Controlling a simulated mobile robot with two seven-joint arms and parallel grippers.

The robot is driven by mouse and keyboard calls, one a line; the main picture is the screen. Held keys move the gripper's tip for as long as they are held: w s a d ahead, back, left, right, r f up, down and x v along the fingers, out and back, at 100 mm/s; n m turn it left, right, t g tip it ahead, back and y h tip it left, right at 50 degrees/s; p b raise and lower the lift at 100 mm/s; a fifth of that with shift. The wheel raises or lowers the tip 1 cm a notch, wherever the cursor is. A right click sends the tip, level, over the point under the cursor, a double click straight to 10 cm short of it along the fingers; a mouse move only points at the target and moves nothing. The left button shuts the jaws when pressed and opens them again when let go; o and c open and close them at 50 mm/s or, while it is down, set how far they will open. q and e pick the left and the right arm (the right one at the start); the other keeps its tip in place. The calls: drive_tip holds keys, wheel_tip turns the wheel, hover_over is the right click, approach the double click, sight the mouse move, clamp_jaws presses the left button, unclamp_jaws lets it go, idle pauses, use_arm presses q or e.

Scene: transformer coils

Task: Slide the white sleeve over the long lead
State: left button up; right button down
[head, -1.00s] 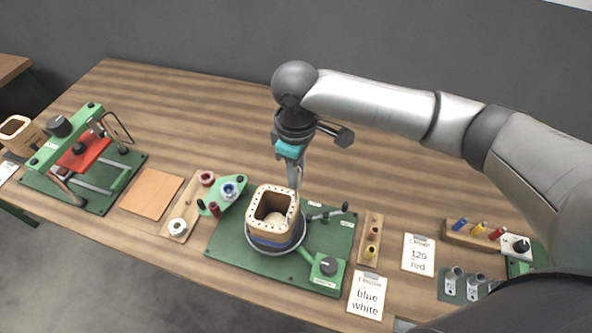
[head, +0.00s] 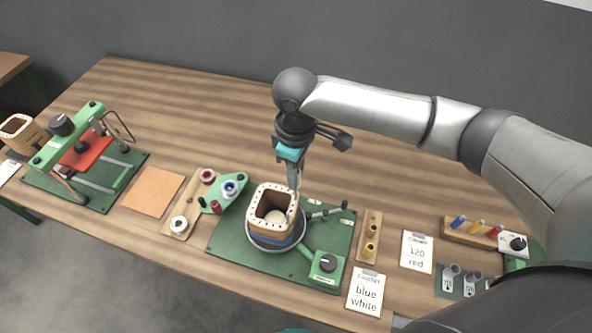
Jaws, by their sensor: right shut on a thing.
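A wooden square coil former (head: 271,213) with a blue winding at its base stands on the turntable of the green winding board (head: 228,243). My right gripper (head: 294,208) comes down from above at the former's right rim. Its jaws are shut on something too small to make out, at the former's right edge. The white sleeve and the long lead cannot be told apart at this size; the tool and rim hide that spot. My left gripper is not in view.
A wooden rack (head: 369,238) with small spools stands right of the board, and a "blue white" card (head: 367,292) lies in front. A green spool stand (head: 236,185) is on the left. A press (head: 83,160) stands at far left. The table behind is clear.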

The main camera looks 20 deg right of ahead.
drive_tip(key=shift+f, duration=0.75)
drive_tip(key=shift+f, duration=0.35)
drive_tip(key=shift+f, duration=0.5)
idle(0.3)
drive_tip(key=shift+f, duration=0.35)
drive_tip(key=shift+f, duration=0.65)
idle(0.4)
drive_tip(key=shift+c, duration=1.2)
unclamp_jaws()
drive_tip(key=shift+r, duration=0.15)
